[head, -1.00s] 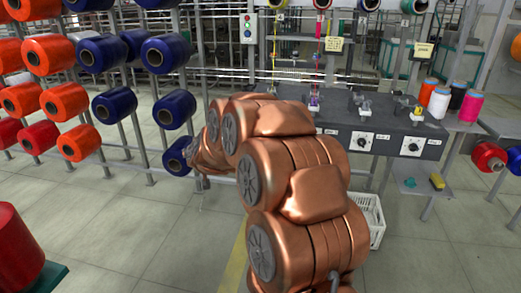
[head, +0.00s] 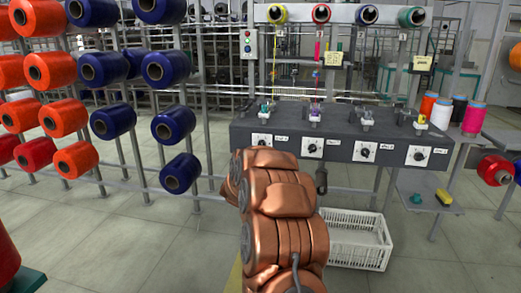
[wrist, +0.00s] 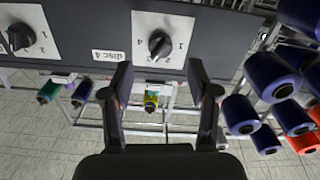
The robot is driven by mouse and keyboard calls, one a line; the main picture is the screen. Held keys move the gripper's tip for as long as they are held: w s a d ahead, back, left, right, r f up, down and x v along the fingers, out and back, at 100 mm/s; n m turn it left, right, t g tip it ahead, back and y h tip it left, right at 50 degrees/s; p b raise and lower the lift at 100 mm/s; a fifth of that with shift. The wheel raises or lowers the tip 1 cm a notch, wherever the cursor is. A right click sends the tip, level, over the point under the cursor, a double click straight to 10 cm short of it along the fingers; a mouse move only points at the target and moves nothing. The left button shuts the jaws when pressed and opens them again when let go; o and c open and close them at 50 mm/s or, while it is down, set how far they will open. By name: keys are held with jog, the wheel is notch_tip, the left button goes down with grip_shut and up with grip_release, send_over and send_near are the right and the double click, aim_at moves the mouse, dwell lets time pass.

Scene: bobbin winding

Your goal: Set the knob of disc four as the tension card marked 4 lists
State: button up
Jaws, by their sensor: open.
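In the wrist view a black knob (wrist: 160,45) sits on a white plate (wrist: 184,24) with numbers around it. A small label (wrist: 107,55) beside it appears to read disc 4. I cannot tell the pointer's setting surely. My gripper (wrist: 160,75) is open and empty, its fingertips short of the knob and on either side of it. In the head view the leftmost plate (head: 261,142) seems to be this one; copper arm links hide my gripper there. Two yellow cards, one in the middle (head: 333,58) and one at right (head: 423,62), are too small to read.
The dark panel (head: 345,137) carries several knob plates in a row; another knob (wrist: 20,38) shows at left in the wrist view. A white crate (head: 345,262) stands on the floor below. Navy bobbins (head: 165,70) on a rack stand left. A dark object (head: 321,180) hangs below the panel.

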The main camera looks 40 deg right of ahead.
jog(key=shift+b+x, duration=0.35)
jog(key=shift+x, duration=2.5)
jog(key=shift+c, duration=0.2)
grip_shut()
jog(key=shift+m, duration=0.3)
jog(key=m+b, duration=0.4)
jog(key=m, duration=0.7)
jog(key=shift+m, duration=0.3)
